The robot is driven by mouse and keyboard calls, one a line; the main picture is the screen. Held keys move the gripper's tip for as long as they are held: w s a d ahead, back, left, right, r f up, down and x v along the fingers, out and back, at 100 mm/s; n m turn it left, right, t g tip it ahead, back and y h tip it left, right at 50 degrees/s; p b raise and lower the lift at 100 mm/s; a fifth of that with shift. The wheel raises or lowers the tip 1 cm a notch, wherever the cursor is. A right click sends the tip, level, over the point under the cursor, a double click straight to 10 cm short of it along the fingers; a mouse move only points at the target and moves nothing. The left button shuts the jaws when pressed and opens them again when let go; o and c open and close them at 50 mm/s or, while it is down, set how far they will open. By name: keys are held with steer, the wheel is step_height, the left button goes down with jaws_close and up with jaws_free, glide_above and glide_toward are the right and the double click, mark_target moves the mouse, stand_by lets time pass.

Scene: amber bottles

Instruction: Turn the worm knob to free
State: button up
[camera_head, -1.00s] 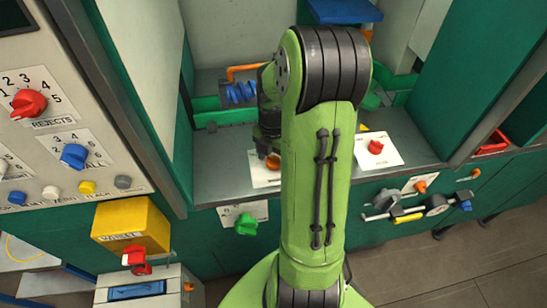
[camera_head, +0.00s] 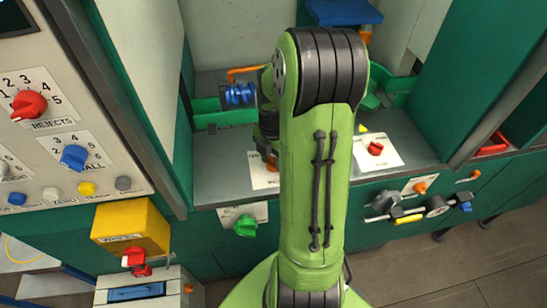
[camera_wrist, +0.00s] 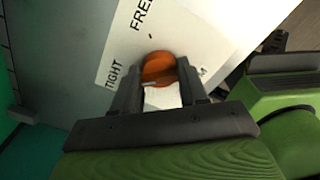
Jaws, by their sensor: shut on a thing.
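The worm knob (camera_wrist: 158,68) is orange and round. It sits on a white card (camera_wrist: 118,60) that reads FREE at the top and TIGHT at the lower left in the wrist view. My gripper (camera_wrist: 160,80) has its two dark fingers on either side of the knob, shut on it. A pale patch shows between the fingers below the knob. A third word on the card is mostly hidden by the right finger. In the head view, the knob (camera_head: 272,163) shows only partly beside my green arm. Where it points is unclear.
A blue coiled worm (camera_head: 239,95) lies in a green trough behind the knob. A red knob (camera_head: 376,148) on another white card stands to the right. A green knob (camera_head: 245,226) is on the front panel below. A control panel (camera_head: 70,110) with knobs rises at the left.

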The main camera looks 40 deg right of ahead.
steer(key=m, duration=0.8)
steer(key=shift+m+b, duration=0.3)
steer(key=shift+b, duration=0.05)
steer(key=m, duration=0.4)
steer(key=shift+m, duration=0.3)
steer(key=shift+m+b, duration=0.3)
steer(key=shift+m, duration=1.5)
steer(key=o, duration=1.1)
steer(key=shift+c, duration=0.2)
